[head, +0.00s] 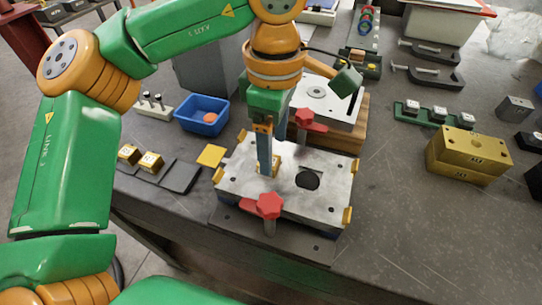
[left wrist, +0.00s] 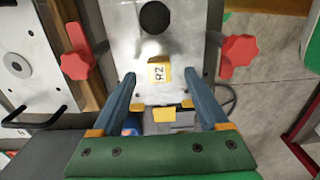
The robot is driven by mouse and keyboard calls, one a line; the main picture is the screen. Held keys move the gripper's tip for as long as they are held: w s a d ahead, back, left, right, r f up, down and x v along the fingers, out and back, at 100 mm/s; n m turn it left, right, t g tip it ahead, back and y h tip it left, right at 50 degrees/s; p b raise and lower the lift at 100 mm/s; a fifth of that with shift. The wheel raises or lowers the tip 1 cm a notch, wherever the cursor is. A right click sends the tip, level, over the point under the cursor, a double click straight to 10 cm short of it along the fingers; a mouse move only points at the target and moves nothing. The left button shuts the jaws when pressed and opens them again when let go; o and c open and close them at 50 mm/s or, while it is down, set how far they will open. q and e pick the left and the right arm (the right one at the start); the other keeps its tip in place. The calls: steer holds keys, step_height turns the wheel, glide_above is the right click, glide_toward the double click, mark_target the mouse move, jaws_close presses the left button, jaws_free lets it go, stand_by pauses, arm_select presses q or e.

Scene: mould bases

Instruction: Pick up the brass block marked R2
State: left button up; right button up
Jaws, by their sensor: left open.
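The brass block marked R2 (left wrist: 158,73) shows in the left wrist view on the metal mould plate, its label face up. In the head view the block (head: 276,165) is partly hidden by my left gripper. My left gripper (head: 266,173) points down over the mould plate (head: 325,203). In the left wrist view the gripper (left wrist: 160,80) is open, with one finger on each side of the block and a gap to it. I cannot tell whether the block sits in a pocket or on the surface. My right gripper is not in view.
Red clamp knobs (head: 269,205) and (head: 306,120) stand at the front and back of the plate. Two brass blocks (head: 150,162) sit on a dark tray at the left. A blue bin (head: 202,116) is behind them. A larger brass stack (head: 468,155) stands right; bench between is clear.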

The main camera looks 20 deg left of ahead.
arm_select(q)
steer(key=f, duration=0.3)
steer(key=shift+a, duration=0.3)
steer(key=shift+w+f, duration=0.2)
steer(key=shift+f, duration=0.2)
steer(key=shift+s+d+r, duration=0.1)
jaws_close()
